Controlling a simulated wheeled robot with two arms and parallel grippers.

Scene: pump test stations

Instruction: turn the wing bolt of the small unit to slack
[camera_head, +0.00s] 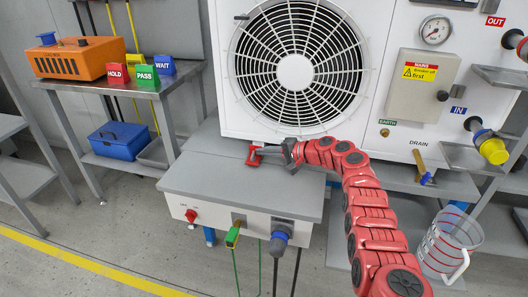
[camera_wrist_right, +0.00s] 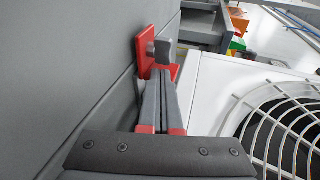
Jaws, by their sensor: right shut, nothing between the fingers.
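A small red fitting (camera_head: 253,157) sits on the grey top of the small unit (camera_head: 225,188), close to the base of the large white fan unit. In the right wrist view the fitting shows as a red plate (camera_wrist_right: 146,50) with a grey block (camera_wrist_right: 163,52) standing out from it, which looks like the wing bolt. My right gripper (camera_head: 264,151) lies low over the grey top, its fingers pointing at the fitting. In the wrist view its fingers (camera_wrist_right: 165,82) are shut and empty, tips close to the grey block; I cannot tell whether they touch. My left gripper is not in view.
The white fan unit (camera_head: 232,122) stands right behind the fitting. A clear measuring jug (camera_head: 452,240) is at the lower right. A side bench at left holds an orange device (camera_head: 72,62) and red, green and blue signs. The front half of the grey top is clear.

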